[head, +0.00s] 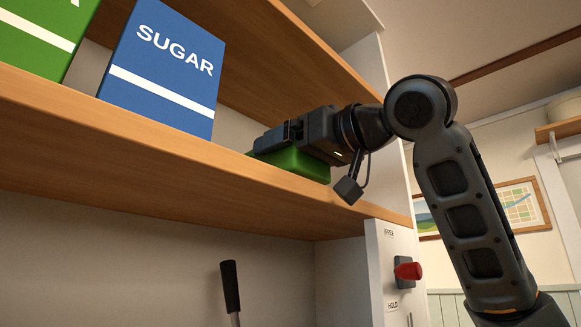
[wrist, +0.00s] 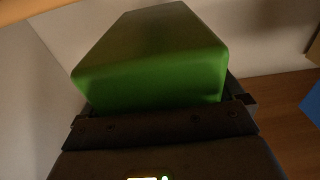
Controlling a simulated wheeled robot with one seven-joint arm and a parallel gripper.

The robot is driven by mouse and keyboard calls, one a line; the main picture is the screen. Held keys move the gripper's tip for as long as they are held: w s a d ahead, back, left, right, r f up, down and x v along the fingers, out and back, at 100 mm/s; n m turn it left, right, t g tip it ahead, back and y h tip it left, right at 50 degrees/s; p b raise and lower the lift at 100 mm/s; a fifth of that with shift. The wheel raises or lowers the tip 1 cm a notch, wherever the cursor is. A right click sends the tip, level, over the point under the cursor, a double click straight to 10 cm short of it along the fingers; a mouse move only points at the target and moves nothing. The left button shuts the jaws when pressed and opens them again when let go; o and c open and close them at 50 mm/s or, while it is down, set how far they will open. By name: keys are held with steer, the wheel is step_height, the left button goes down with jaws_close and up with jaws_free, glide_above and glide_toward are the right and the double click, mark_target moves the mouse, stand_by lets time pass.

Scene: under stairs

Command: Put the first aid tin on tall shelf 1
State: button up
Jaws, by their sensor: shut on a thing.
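A green tin (head: 305,164), which I take to be the first aid tin, is at the shelf board (head: 200,166) in the head view. No label shows on its visible faces. My gripper (head: 275,142) is shut on it, reaching in over the board's front edge from the right. The tin fills the middle of the wrist view (wrist: 150,65), with my gripper (wrist: 160,115) at its near end. The front edge hides the tin's underside, so I cannot tell whether it touches the board. No sign names the shelf.
A blue SUGAR box (head: 163,70) stands on the same board to the left, with a green box (head: 38,35) beyond it. The unit's side panel is close on the right. A red knob (head: 408,271) sits below, between FREE and HOLD. A black handle (head: 230,285) stands under the board.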

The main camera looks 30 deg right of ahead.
steer(key=shift+f, duration=1.25)
steer(key=shift+f, duration=0.1)
steer(key=o, duration=1.3)
steer(key=shift+d, duration=0.1)
steer(key=b+v, duration=0.1)
steer(key=v, duration=1.1)
steer(key=shift+b, duration=0.4)
